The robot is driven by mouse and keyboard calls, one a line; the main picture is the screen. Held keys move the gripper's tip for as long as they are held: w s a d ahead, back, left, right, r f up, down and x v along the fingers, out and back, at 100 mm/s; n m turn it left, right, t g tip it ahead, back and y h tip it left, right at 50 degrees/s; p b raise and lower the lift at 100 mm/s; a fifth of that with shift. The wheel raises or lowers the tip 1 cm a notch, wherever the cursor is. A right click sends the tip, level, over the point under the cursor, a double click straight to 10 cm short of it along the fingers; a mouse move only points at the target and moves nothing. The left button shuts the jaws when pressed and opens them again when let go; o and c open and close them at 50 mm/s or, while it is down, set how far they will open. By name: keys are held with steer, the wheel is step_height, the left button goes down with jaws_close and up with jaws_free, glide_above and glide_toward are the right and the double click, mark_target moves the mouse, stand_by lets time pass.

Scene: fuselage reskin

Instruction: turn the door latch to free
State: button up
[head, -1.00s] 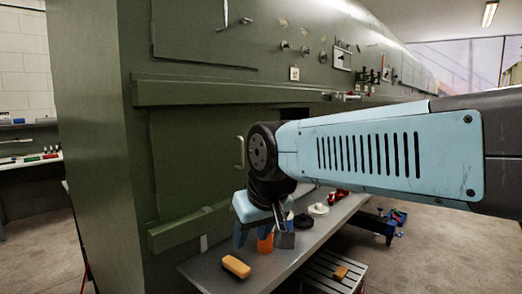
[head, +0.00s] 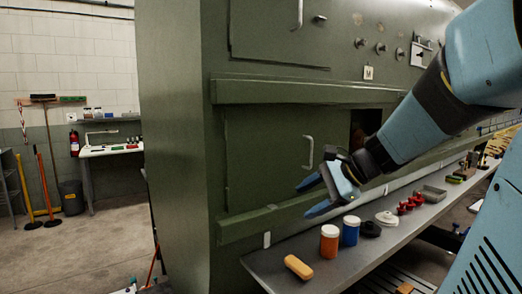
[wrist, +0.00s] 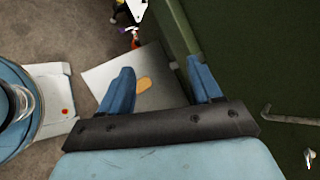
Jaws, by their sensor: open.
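A small metal latch (head: 320,18) sits on the green wall at the right edge of the upper door (head: 265,40), beside that door's pale handle (head: 299,14). The lower door (head: 265,150) has a pale upright handle (head: 308,153). My gripper (head: 308,198) is open and empty in front of the lower door, well below the latch, its fingers pointing left. In the wrist view, my gripper (wrist: 160,72) has its fingers apart with nothing between them. A small metal fitting (wrist: 308,156) shows at the right edge there; I cannot tell if it is the latch.
A grey bench (head: 285,284) runs below the wall. Green rails (head: 300,91) stick out above and below the lower door.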

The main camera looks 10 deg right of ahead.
steer(key=w+d+r+m+t+h, duration=0.1)
steer(key=w+d+r+m+t, duration=0.15)
steer(key=d+m+t, duration=0.4)
steer(key=w+d+r+m+t, duration=0.1)
steer(key=w+d+m, duration=0.3)
steer(key=d, duration=0.5)
steer(key=w+d+r+m+t+h, duration=0.1)
steer(key=w+d+r+m+t, duration=0.15)
steer(key=d+m, duration=0.45)
steer(key=w+a+n, duration=0.1)
steer(key=w+a, duration=0.2)
steer(key=w, duration=1)
steer(key=shift+w+a+f+t, duration=0.2)
steer(key=shift+a+t, duration=0.15)
steer(key=shift+t, duration=0.05)
